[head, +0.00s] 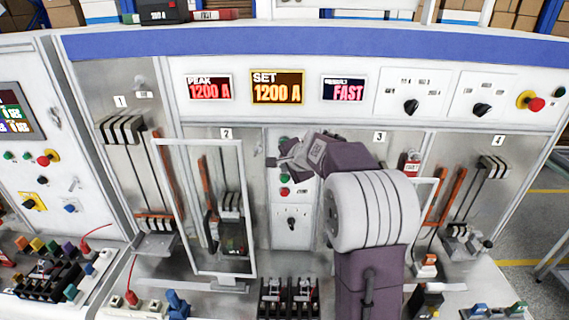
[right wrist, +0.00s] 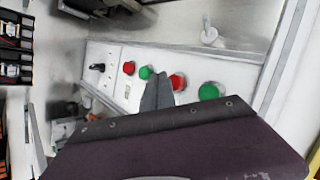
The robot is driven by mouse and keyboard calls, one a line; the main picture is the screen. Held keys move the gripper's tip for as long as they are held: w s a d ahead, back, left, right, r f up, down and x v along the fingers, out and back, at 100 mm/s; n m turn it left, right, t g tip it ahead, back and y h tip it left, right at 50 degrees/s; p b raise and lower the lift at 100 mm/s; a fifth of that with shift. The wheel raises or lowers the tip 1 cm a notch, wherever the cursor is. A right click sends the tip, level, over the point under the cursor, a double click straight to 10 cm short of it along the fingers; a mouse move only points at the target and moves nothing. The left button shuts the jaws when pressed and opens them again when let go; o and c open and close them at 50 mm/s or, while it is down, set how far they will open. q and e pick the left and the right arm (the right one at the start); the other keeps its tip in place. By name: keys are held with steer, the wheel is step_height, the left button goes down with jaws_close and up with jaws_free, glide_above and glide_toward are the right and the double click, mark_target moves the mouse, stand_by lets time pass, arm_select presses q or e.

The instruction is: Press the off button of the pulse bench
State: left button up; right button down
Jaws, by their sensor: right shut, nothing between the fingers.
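The narrow control panel (head: 304,237) in the middle of the bench carries two green and two red buttons and a black knob (head: 291,223). The lower green button (head: 284,178) and lower red button (head: 284,191) show below my right gripper (head: 285,159), which is shut and empty in front of the upper buttons. In the right wrist view its fingertips (right wrist: 157,88) lie between the lower green button (right wrist: 145,73) and the upper red button (right wrist: 177,82), partly overlapping the red one. Contact cannot be told. The upper green button (right wrist: 208,91) is clear. Button labels are unreadable. My left gripper is out of view.
The peak display (head: 210,88) and set display (head: 277,88) read 1200 A; the result display (head: 343,90) reads FAST. An open framed door (head: 160,205) stands left of the panel. A red emergency button (head: 536,104) is far right.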

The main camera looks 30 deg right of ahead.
steer(key=s+a, duration=0.1)
steer(key=s+b, duration=0.1)
steer(key=s+a, duration=0.1)
steer(key=s, duration=0.1)
steer(key=shift+s+a, duration=0.1)
steer(key=shift+a, duration=0.25)
stand_by(0.3)
stand_by(0.4)
